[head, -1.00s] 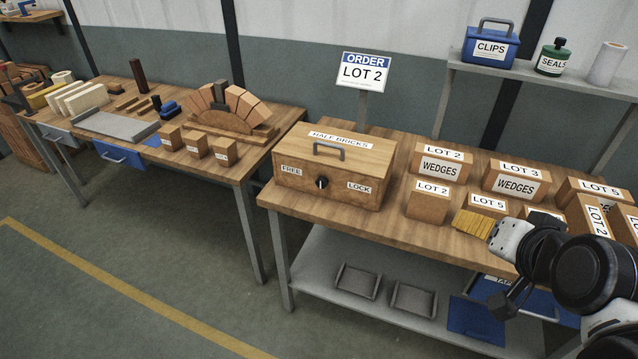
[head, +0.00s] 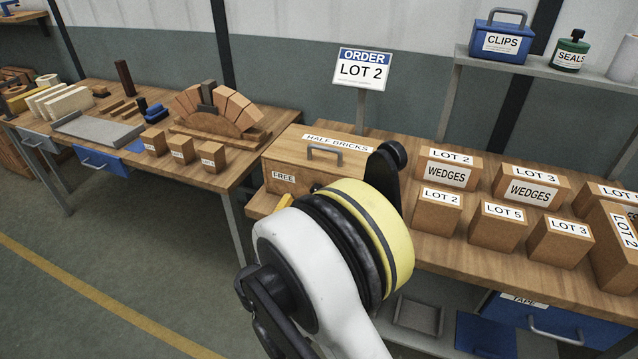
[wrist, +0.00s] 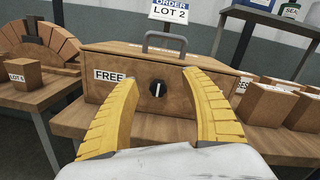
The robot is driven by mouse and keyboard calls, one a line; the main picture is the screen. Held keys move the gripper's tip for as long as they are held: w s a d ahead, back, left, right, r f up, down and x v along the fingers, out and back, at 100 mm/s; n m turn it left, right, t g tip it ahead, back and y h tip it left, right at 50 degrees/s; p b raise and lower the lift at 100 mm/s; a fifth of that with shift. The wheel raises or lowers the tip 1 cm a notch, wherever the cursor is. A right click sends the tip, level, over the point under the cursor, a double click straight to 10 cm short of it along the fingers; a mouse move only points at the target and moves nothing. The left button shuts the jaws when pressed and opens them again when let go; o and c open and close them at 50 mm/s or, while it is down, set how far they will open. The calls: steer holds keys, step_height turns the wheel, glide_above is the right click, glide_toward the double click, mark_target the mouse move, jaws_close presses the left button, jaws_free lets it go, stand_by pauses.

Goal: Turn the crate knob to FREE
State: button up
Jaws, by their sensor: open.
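The wooden HALF BRICKS crate (head: 292,155) stands on the right bench, with a grey handle on its lid. In the wrist view the crate (wrist: 115,105) faces me. Its black knob (wrist: 157,89) has a pale pointer mark that stands about upright. The FREE label (wrist: 110,76) is left of the knob; the LOCK label is hidden behind the right finger. My gripper (wrist: 154,82) is open, its two yellow fingers to either side of the knob in the picture and apart from it. In the head view my arm covers the knob and the crate's front right.
Several LOT boxes (head: 497,226) and WEDGES boxes (head: 530,187) stand right of the crate. The left bench holds a brick arch (head: 218,108) and small blocks (head: 182,150). The ORDER LOT 2 sign (head: 361,71) stands behind the crate. The floor in front is clear.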

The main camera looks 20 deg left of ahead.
steer(key=m, duration=0.1)
glide_toward(316, 190)
steer(key=h, duration=0.1)
steer(key=shift+g, duration=0.3)
steer(key=w+b, duration=0.2)
steer(key=w, duration=0.9)
steer(key=shift+d+f+b, duration=0.1)
steer(key=shift+f+b, duration=0.05)
steer(key=shift+b, duration=0.25)
steer(key=shift+s, duration=0.1)
steer(key=c, duration=1.2)
